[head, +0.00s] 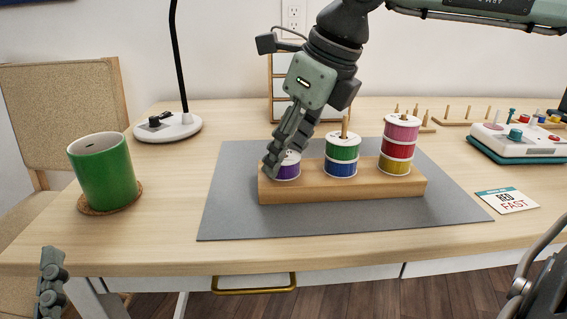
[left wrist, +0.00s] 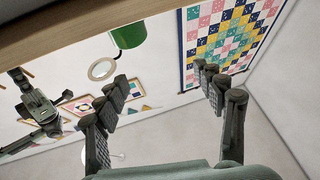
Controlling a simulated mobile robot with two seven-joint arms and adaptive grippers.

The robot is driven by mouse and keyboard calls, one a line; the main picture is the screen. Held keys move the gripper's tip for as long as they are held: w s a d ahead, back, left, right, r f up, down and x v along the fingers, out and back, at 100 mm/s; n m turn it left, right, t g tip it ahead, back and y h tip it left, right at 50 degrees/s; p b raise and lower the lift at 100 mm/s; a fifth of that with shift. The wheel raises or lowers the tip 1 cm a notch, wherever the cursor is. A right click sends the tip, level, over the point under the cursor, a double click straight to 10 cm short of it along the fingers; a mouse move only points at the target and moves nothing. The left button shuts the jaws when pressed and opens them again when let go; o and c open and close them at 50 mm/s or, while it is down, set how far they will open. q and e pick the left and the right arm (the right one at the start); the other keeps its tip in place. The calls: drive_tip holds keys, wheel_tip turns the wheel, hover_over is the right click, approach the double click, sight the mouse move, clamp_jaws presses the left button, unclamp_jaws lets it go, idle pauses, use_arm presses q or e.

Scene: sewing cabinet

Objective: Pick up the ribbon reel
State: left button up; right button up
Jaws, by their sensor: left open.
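A wooden peg stand (head: 330,190) holds ribbon reels in three stacks. A purple reel (head: 288,171) is at the left. A green reel (head: 342,149) over a blue reel (head: 341,168) is in the middle. Pink (head: 402,129), red (head: 398,149) and yellow (head: 394,166) reels stack at the right. My right gripper (head: 273,165) reaches down at the purple reel and covers part of it; its fingers overlap, so I cannot tell whether they grip it. My left gripper (head: 50,285) is low at the left, off the table; in the left wrist view its jaws (left wrist: 160,78) are apart and empty.
The stand is on a grey mat (head: 235,215). A green mug (head: 103,172) on a coaster and a lamp base (head: 168,127) are at the left. A card (head: 506,201) and a sewing device (head: 520,140) are at the right. The table's front strip is clear.

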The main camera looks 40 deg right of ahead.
drive_tip(key=shift+c, duration=1.2)
use_arm(q)
drive_tip(key=shift+f, duration=0.1)
use_arm(e)
drive_tip(key=shift+r, duration=0.1)
